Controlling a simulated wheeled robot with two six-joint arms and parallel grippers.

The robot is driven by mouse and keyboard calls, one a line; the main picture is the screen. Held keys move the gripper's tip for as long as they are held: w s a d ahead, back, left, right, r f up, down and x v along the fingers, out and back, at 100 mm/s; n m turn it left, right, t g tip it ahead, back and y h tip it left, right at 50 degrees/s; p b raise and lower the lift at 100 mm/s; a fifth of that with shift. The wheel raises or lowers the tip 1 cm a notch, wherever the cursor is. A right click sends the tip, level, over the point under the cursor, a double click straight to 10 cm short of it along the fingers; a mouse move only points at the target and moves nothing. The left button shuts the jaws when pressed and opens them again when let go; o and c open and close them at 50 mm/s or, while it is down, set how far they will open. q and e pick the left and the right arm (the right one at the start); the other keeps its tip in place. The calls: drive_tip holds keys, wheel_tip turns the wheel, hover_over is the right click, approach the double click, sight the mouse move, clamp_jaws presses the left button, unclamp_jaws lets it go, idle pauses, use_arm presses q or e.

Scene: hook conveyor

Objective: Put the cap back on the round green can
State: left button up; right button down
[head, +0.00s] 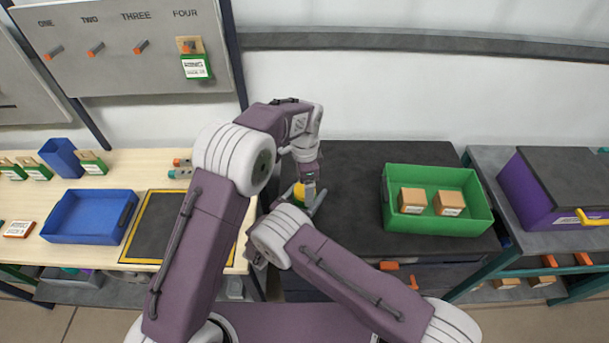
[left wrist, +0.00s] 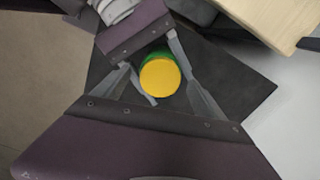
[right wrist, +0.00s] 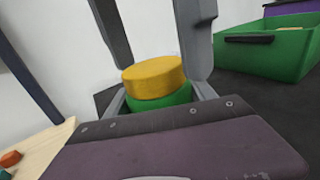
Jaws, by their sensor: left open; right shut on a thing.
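The round green can (right wrist: 160,104) stands upright with the yellow cap (right wrist: 155,77) on top of it. In the left wrist view the cap (left wrist: 160,78) covers most of the can (left wrist: 156,55). In the head view the yellow cap (head: 299,192) shows between my two grippers. My right gripper (right wrist: 160,98) is shut on the green can, a finger on each side. My left gripper (left wrist: 157,72) is open above the cap, with its fingers spread on either side of it. I cannot tell whether the cap is fully seated.
A dark table (head: 365,160) lies under the grippers. A green crate (head: 440,223) with two cardboard boxes stands to the right. A wooden table (head: 125,170) with a blue tray (head: 90,238) is on the left. A purple box (head: 540,205) sits far right.

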use_arm(q)
wheel_tip(320, 180, up, 11)
idle(0.3)
use_arm(e)
drive_tip(key=shift+c, duration=1.2)
unclamp_jaws()
drive_tip(key=b+v, duration=0.3)
drive_tip(key=v, duration=0.5)
drive_tip(key=shift+s+a+f, duration=0.15)
drive_tip(key=shift+a, duration=0.05)
use_arm(q)
wheel_tip(320, 180, down, 3)
drive_tip(key=shift+f, duration=0.1)
use_arm(e)
drive_tip(key=shift+s+a, duration=0.1)
drive_tip(key=shift+s, duration=0.15)
